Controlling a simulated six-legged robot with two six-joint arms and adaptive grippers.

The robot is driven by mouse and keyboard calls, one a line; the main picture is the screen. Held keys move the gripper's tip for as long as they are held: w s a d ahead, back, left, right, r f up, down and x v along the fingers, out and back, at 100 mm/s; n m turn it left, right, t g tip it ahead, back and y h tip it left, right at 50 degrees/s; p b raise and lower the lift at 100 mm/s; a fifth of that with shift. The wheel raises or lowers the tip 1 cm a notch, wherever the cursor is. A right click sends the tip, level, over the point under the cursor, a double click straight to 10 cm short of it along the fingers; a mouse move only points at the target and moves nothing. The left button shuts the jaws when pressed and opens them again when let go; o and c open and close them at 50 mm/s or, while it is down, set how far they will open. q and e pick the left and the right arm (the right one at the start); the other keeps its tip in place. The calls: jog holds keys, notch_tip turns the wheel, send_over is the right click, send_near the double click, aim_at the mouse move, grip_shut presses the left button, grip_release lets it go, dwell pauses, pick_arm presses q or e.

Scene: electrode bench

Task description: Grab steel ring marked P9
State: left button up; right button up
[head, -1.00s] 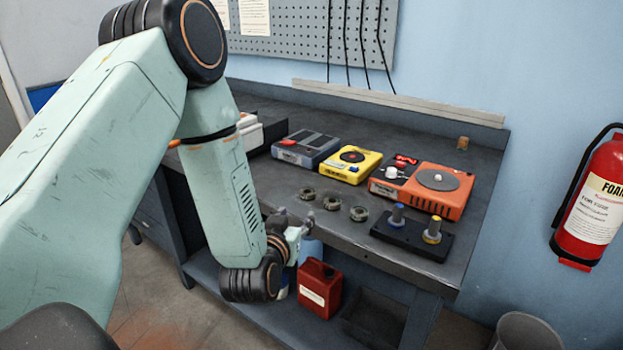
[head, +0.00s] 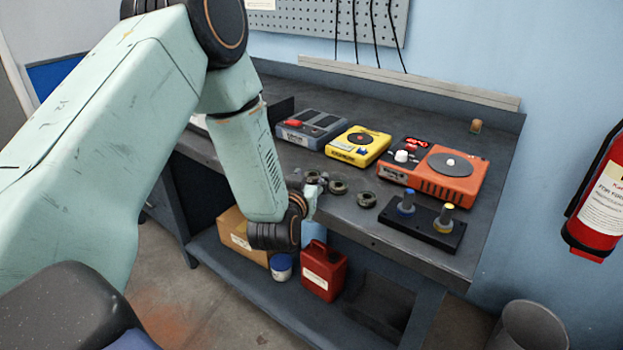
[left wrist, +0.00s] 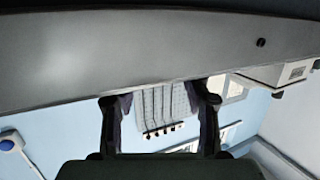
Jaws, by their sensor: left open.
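Several small dark steel rings lie near the front edge of the bench (head: 400,258). One ring (head: 366,199) is at the right, another (head: 338,187) is in the middle, and a third (head: 312,177) is at the left, partly behind my gripper. No P9 marking is legible on any of them. My left gripper (head: 315,188) is open at the bench's front edge, close to the leftmost ring; I cannot tell if it touches. In the left wrist view its two fingers (left wrist: 160,112) are spread with nothing between them. My right gripper is not in view.
A black block with two knobbed posts (head: 422,225) stands right of the rings. Behind are an orange device (head: 445,175), a yellow one (head: 357,147) and a grey-blue one (head: 311,128). A red canister (head: 322,272) stands on the lower shelf (head: 285,310).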

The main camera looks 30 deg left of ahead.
pick_arm(q)
jog(key=shift+w+f, duration=0.1)
jog(key=shift+w, duration=0.55)
jog(key=shift+s+a, duration=0.1)
jog(key=shift+a, duration=0.05)
jog(key=shift+c, duration=1.4)
jog(key=c, duration=0.4)
grip_shut()
